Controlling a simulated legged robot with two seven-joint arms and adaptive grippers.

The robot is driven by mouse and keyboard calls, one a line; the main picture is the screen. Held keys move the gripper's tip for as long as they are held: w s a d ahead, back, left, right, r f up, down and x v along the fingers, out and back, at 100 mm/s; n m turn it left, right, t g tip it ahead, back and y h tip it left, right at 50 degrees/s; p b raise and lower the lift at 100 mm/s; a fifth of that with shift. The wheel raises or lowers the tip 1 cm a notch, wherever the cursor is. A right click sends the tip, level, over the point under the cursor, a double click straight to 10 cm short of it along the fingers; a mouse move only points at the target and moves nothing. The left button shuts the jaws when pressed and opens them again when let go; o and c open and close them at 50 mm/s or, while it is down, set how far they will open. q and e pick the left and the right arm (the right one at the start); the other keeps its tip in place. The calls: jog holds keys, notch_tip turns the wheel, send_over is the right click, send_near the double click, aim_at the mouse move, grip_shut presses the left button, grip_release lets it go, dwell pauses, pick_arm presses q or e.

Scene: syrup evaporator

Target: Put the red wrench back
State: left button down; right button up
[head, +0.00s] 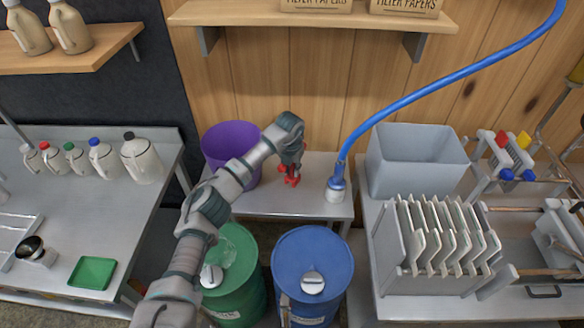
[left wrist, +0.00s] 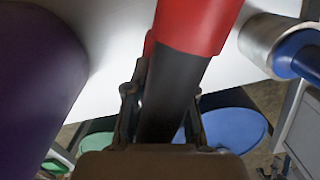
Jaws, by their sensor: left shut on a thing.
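My left gripper (head: 291,168) is over the small metal table between the purple bucket and the blue hose's end. It is shut on the red wrench (head: 289,181), of which only red parts show below the fingers in the head view. In the left wrist view the wrench (left wrist: 195,25) runs between the fingers, with a black section at the grip and a red section beyond. I cannot tell whether the wrench touches the tabletop. My right gripper is in neither view.
A purple bucket (head: 228,140) stands just left of the gripper. The hose fitting (head: 336,190) stands to its right. A green drum (head: 238,285) and a blue drum (head: 313,262) stand in front. A grey bin (head: 415,165) and a plate filter press (head: 432,245) fill the right bench.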

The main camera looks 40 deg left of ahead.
pick_arm(q)
jog(key=shift+d+f, duration=0.4)
jog(key=shift+f, duration=0.2)
jog(key=shift+a+f, duration=0.1)
jog(key=shift+a+f, duration=0.2)
jog(key=shift+f, duration=0.45)
jog(key=shift+c, duration=1.2)
grip_release()
